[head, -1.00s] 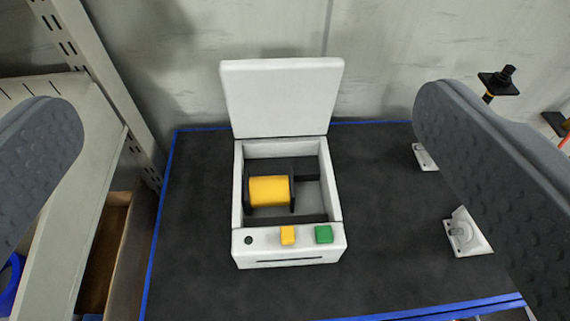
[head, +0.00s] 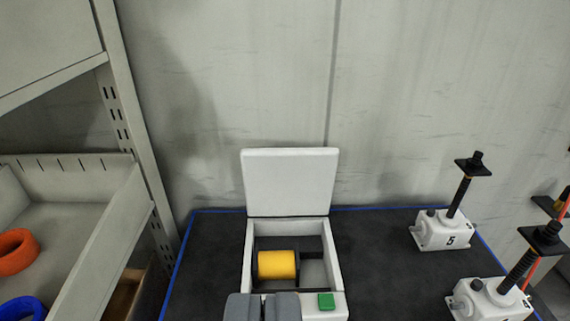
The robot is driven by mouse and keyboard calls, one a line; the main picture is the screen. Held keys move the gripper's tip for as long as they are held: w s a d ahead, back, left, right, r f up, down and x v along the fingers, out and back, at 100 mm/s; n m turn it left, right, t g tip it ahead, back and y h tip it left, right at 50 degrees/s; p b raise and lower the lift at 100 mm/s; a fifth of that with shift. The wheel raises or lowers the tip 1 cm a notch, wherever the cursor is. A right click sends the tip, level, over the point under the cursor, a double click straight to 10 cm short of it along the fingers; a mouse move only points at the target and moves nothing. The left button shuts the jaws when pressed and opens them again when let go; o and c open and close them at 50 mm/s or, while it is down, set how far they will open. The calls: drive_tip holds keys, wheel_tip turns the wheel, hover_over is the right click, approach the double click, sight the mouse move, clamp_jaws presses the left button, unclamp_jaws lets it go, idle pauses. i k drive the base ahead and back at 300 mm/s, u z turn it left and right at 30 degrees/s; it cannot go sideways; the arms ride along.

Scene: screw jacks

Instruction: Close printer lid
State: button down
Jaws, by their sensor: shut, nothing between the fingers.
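The white printer (head: 337,270) stands on the dark mat, in the lower middle of the view. Its lid (head: 289,182) is open and stands upright at the back edge, near the wall. A yellow roll (head: 277,264) lies inside the open body. A green button (head: 326,301) shows on the front panel. My gripper (head: 262,298) is shut and empty, at the bottom of the view. It hides the left part of the front panel, including the yellow button. I cannot tell whether it touches the printer.
Screw jacks, one marked 5 (head: 443,231) and another (head: 492,299), stand at the right of the mat (head: 385,245). At left, a shelf bin (head: 75,225) holds an orange ring (head: 17,251) and a blue ring (head: 23,309). A wall (head: 420,90) rises behind.

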sight(277, 180)
drive_tip(key=z, duration=0.3)
drive_tip(key=i, duration=0.85)
drive_tip(key=u, duration=0.3)
